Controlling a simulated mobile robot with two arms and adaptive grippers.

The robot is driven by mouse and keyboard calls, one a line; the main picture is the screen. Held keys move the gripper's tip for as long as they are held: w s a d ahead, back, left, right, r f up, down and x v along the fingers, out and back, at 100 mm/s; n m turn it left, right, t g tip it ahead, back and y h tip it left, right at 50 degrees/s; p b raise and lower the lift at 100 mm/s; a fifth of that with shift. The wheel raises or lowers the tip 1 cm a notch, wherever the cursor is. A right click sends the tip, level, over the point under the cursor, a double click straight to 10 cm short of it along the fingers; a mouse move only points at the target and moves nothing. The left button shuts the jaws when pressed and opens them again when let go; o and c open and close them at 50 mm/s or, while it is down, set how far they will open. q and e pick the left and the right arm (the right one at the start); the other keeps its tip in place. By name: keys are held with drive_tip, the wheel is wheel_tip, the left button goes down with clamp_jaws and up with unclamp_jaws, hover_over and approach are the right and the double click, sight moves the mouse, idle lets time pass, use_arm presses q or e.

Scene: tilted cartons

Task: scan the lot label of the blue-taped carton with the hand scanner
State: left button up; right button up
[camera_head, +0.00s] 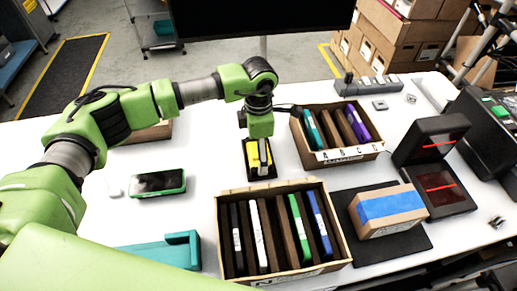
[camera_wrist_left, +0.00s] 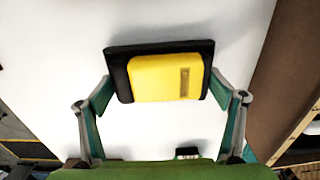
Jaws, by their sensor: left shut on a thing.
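The blue-taped carton (camera_head: 405,226) sits on a dark mat at the right of the table, turned at an angle, with blue tape across its top. I cannot make out a lot label on it. A yellow and black device, seemingly the hand scanner (camera_head: 251,156), is near the middle of the table. My left gripper (camera_head: 260,160) reaches down to it from above. In the left wrist view the scanner (camera_wrist_left: 160,78) lies between my left fingertips, which touch its black body on both sides. I cannot tell whether it still rests on the table. My right gripper is not in view.
An open box of upright folders (camera_head: 225,235) stands in front, and another (camera_head: 350,156) behind to the right. A black stand with red lines (camera_head: 440,190) is at the far right. A green-framed device (camera_head: 158,182) and a teal holder (camera_head: 180,252) lie left.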

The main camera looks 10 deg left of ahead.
use_arm(q)
drive_tip(key=shift+f, duration=0.15)
drive_tip(key=o, duration=0.9)
drive_tip(key=shift+w+r, duration=0.1)
drive_tip(key=shift+r, duration=0.25)
wheel_tip(320, 180, up, 3)
drive_tip(key=shift+r+b, duration=0.2)
drive_tip(key=shift+b, duration=0.95)
wheel_tip(320, 180, up, 10)
drive_tip(key=b, duration=0.1)
drive_tip(key=shift+s+f, duration=0.15)
drive_tip(key=shift+s, duration=0.15)
